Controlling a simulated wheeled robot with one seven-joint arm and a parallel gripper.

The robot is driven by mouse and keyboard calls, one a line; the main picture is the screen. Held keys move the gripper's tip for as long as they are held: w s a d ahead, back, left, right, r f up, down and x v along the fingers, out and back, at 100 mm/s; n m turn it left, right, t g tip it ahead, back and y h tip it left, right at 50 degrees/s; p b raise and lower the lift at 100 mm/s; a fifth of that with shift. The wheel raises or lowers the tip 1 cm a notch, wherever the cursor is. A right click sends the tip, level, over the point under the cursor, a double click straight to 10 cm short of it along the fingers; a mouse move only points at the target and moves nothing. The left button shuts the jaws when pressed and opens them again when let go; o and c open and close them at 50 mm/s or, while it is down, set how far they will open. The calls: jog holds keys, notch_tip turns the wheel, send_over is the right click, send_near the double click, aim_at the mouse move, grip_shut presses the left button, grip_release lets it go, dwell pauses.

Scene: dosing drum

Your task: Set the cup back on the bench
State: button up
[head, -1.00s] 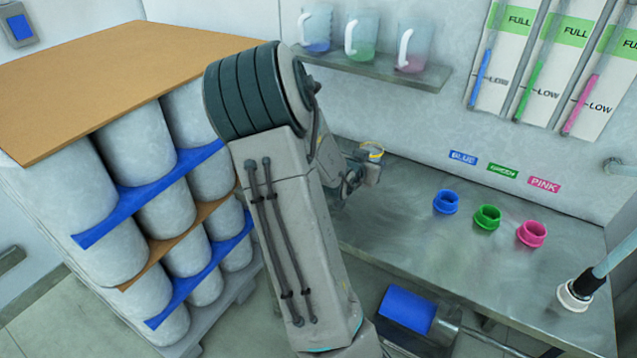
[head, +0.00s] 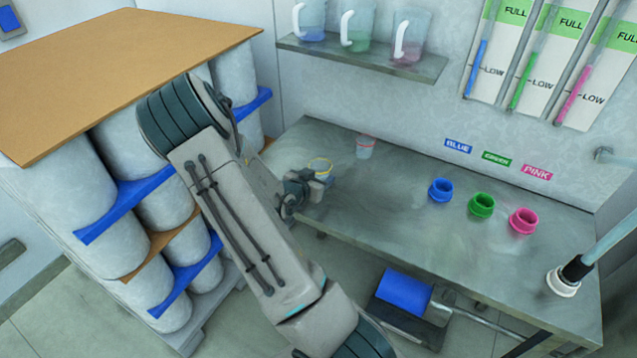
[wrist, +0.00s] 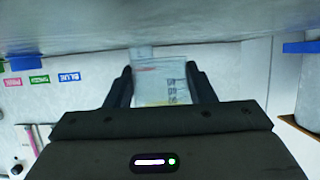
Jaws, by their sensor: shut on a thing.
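My gripper (head: 318,180) is over the left part of the bench (head: 420,240), shut on a small clear cup (head: 321,166) with a yellow rim. In the wrist view the cup (wrist: 172,88) sits between the two dark fingers (wrist: 160,88), with dark marks on its side. The bench surface fills the top of that view, close to the cup's base. I cannot tell whether the base touches it. A second clear cup (head: 366,148) with a reddish rim stands on the bench, behind and to the right of my gripper.
Blue (head: 441,190), green (head: 481,205) and pink (head: 523,220) collars stand on the bench at right. A shelf (head: 360,58) above holds jugs. Stacked drums (head: 60,200) stand at left. The bench between my gripper and the blue collar is clear.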

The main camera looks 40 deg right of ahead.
jog(key=shift+f, duration=1.4)
jog(key=shift+f, duration=0.1)
jog(key=shift+f, duration=0.15)
jog(key=o, duration=1)
